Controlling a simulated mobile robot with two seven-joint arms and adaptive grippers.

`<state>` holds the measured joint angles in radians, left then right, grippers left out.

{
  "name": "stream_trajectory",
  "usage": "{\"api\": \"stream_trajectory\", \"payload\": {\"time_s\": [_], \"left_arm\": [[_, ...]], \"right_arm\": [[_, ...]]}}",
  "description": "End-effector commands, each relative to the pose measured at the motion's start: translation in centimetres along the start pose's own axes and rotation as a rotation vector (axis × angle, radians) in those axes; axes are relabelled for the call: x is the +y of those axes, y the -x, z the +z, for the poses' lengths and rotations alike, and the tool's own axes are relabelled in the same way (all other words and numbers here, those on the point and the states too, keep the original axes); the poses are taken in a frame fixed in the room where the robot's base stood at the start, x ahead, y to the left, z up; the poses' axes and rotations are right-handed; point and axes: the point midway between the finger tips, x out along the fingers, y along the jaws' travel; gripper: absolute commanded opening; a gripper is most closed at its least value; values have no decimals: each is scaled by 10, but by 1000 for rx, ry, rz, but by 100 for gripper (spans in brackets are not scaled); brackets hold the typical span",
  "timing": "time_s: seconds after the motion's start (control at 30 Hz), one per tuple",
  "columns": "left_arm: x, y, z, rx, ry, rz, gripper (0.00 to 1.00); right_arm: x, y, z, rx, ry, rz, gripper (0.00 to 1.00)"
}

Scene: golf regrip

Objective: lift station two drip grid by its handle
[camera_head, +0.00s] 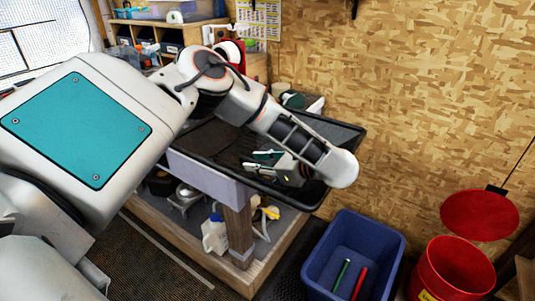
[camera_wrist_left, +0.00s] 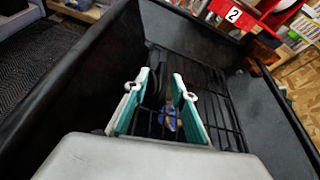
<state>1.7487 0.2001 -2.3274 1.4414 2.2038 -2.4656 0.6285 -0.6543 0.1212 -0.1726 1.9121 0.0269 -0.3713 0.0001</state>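The drip grid (camera_wrist_left: 222,112), a black rack of thin bars, lies in a black tray (camera_wrist_left: 62,95) in the left wrist view. In the head view the grid is dark and mostly lost against the tray (camera_head: 338,128). My left gripper (camera_wrist_left: 161,80), with two teal-lined fingers, is open above the grid, with dark grid parts visible between the fingers. I cannot make out the handle clearly or tell whether the fingers touch anything. In the head view the left gripper (camera_head: 262,160) is low over the tray, partly hidden by my arm. My right gripper is not in view.
A number 2 sign (camera_wrist_left: 234,15) on red stands beyond the tray. A small blue thing (camera_wrist_left: 169,118) shows below the grid bars. A blue bin (camera_head: 325,240) and a red bucket (camera_head: 452,272) stand on the floor at right. A wooden wall closes the back.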

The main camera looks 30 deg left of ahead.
Motion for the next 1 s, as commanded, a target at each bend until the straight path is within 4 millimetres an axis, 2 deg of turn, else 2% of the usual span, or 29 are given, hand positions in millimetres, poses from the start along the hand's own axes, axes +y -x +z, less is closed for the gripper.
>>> {"api": "stream_trajectory", "payload": {"time_s": [0.1,0.4,0.5,1.0], "left_arm": [[0,-13,1,0,0,1,25],[-1,-17,1,0,1,-1,25],[-1,-17,1,0,2,-1,0],[-2,-15,5,-1,4,-3,0]], "right_arm": [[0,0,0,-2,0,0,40],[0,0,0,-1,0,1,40],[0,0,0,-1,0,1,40],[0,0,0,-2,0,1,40]]}}
